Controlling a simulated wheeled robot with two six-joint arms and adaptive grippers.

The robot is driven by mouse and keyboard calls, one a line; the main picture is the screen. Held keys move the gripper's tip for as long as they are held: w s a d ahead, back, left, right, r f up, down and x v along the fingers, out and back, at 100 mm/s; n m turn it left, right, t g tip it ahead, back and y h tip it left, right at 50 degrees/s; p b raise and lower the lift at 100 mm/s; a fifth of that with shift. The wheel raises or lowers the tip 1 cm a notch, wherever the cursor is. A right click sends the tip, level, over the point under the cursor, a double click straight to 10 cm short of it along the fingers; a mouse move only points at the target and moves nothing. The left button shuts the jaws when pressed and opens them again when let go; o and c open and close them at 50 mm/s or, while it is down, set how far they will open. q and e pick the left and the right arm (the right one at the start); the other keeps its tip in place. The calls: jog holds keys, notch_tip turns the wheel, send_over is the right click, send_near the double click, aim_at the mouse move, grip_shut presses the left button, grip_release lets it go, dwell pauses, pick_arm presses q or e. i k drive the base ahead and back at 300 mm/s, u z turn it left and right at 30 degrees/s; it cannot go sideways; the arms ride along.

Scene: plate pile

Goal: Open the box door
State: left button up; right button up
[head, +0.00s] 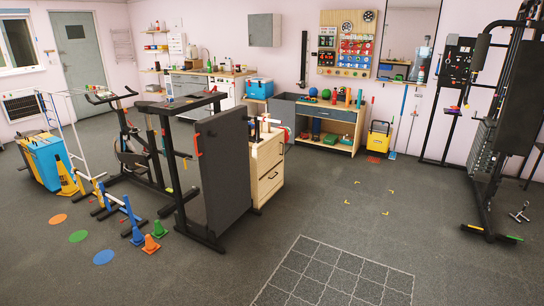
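I cannot tell whether this is the task's box, and no other box with a door is clear. A grey room door (80,55) in the back left wall is shut. Neither of my grippers is in view.
A weight machine (488,140) stands at right. The floor (400,240) in front is clear, with a white grid marking.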

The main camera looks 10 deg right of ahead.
aim_at(270, 154)
jog(key=z, duration=0.45)
jog(key=i, duration=1.3)
jog(key=z, duration=0.8)
jog(key=i, duration=4.45)
jog(key=u, duration=1.25)
jog(key=i, duration=1.25)
jog(key=u, duration=1)
jog(key=i, duration=0.55)
jog(key=u, duration=0.25)
